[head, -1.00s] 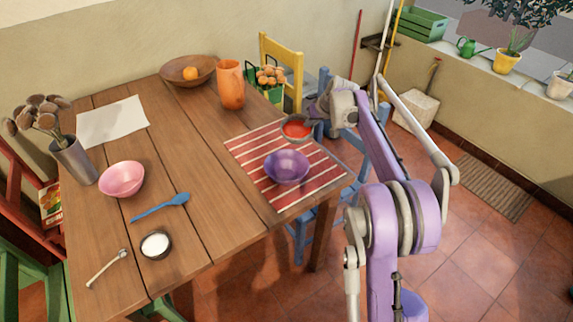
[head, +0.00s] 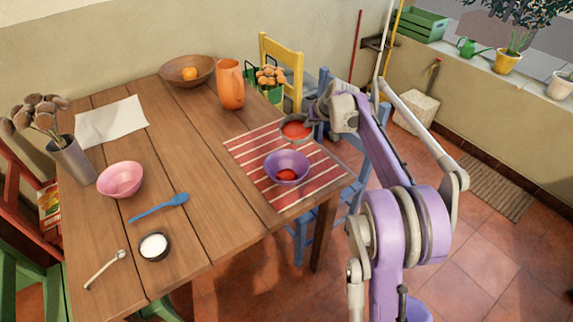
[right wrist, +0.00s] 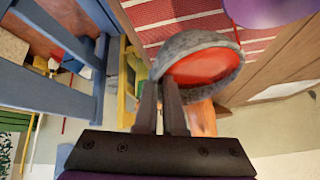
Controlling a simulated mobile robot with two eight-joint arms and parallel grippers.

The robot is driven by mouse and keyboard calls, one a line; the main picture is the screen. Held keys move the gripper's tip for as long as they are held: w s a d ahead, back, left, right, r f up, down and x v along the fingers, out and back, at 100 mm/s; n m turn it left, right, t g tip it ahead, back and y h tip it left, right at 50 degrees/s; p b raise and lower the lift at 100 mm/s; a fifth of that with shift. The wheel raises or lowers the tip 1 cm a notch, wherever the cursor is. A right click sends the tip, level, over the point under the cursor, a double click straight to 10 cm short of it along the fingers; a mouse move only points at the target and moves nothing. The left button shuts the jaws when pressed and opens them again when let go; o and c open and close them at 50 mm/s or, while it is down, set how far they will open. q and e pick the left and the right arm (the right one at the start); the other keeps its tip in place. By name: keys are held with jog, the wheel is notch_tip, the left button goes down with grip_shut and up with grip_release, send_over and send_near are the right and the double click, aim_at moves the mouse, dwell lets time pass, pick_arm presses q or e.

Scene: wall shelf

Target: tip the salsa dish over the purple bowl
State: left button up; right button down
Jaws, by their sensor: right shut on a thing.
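The salsa dish (head: 295,131) is a small grey stone-like dish with red salsa in it, at the right edge of the striped mat. My right gripper (head: 315,122) is shut on its rim; the fingers (right wrist: 160,108) pinch the near side of the dish (right wrist: 168,57) in the right wrist view. The dish looks tilted, but how far is hard to tell. The purple bowl (head: 274,165) stands upright on the mat, in front of the dish, with a red blob of salsa (head: 287,174) inside. Part of the bowl (right wrist: 262,10) shows at the top of the wrist view. My left gripper is out of view.
The red-striped mat (head: 255,150) lies on the wooden table (head: 215,205). An orange jug (head: 230,85) and a wooden bowl (head: 178,80) stand behind. A pink bowl (head: 120,179), blue spoon (head: 160,207) and small dark dish (head: 141,250) are at left. Chairs stand close to the table.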

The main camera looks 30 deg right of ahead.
jog(key=shift+s+a+r+t+h+b, duration=0.3)
jog(key=shift+s+a+t+b, duration=0.05)
jog(key=shift+t+b, duration=0.1)
dwell(0.8)
jog(key=shift+s+a+r+n+t+h+b, duration=0.2)
jog(key=shift+s+a+r+t+h, duration=0.1)
jog(key=shift+r, duration=0.3)
jog(key=shift+s+a+r+n+t+h+b, duration=0.1)
jog(key=shift+s+a+r+t+h+b, duration=0.15)
jog(key=shift+r, duration=0.3)
dwell(1.7)
jog(key=w+d+f+g+y+p, duration=0.1)
jog(key=w+f+g+p, duration=0.1)
jog(key=w+d+f+m+g+y+p, duration=0.1)
jog(key=d+f+y+p, duration=0.1)
jog(key=p, duration=0.1)
jog(key=shift+w+d+f+g, duration=0.2)
jog(key=shift+w+d+g, duration=0.1)
jog(key=shift+w+g, duration=0.1)
jog(key=shift+d+f+y+p, duration=0.1)
jog(key=shift+f+y+p, duration=0.15)
jog(key=shift+p, duration=0.15)
dwell(0.4)
